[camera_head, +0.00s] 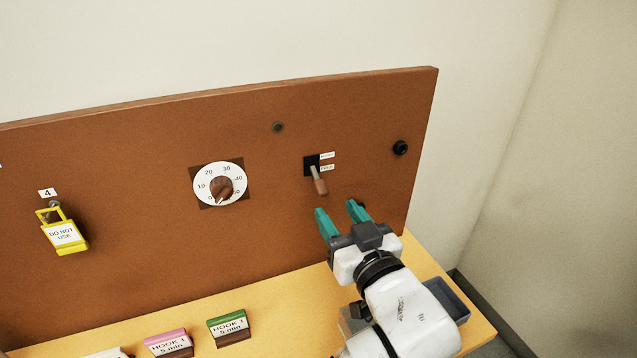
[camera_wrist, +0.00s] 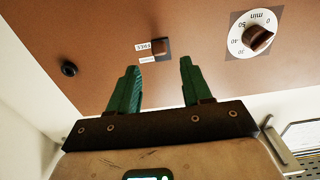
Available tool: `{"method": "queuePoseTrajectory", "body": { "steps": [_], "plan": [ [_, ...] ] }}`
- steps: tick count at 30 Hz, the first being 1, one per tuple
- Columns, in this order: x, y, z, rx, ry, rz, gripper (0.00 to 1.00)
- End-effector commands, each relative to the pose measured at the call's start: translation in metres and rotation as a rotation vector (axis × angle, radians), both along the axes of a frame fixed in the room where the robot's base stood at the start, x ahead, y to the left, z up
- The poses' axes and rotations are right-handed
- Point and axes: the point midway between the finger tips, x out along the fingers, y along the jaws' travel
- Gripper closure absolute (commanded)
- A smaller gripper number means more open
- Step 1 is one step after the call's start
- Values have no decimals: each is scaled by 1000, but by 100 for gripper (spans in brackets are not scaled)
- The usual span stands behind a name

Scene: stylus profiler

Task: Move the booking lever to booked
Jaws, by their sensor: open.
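The booking lever (camera_head: 319,184) has a brown wooden grip on a metal stem and comes out of a black plate on the brown board. Its grip hangs down and outward from the plate. Two small white labels (camera_head: 327,161) sit to the right of the plate; I cannot read them surely. In the wrist view the lever (camera_wrist: 157,47) shows beyond the fingertips, between them. My gripper (camera_head: 337,210) is open and empty, its teal fingers below and slightly right of the lever, apart from it. The fingers also show in the wrist view (camera_wrist: 159,67).
A timer dial (camera_head: 220,186) is left of the lever, and a black knob (camera_head: 400,148) is to its right. A yellow padlock tag (camera_head: 63,233) hangs far left. Green (camera_head: 228,325) and pink (camera_head: 169,342) hook blocks stand on the wooden shelf. A grey tray (camera_head: 446,300) sits at right.

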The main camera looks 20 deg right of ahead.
Motion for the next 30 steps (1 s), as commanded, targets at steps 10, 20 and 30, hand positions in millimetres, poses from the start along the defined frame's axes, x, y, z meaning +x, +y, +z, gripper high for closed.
{"method": "queuePoseTrajectory", "body": {
  "steps": [10,20,30],
  "plan": [
    [62,-1,3,1,0,-2,51],
    [86,-1,1,-1,0,-1,51],
    [86,-1,0,-1,0,-1,61]
  ]
}}
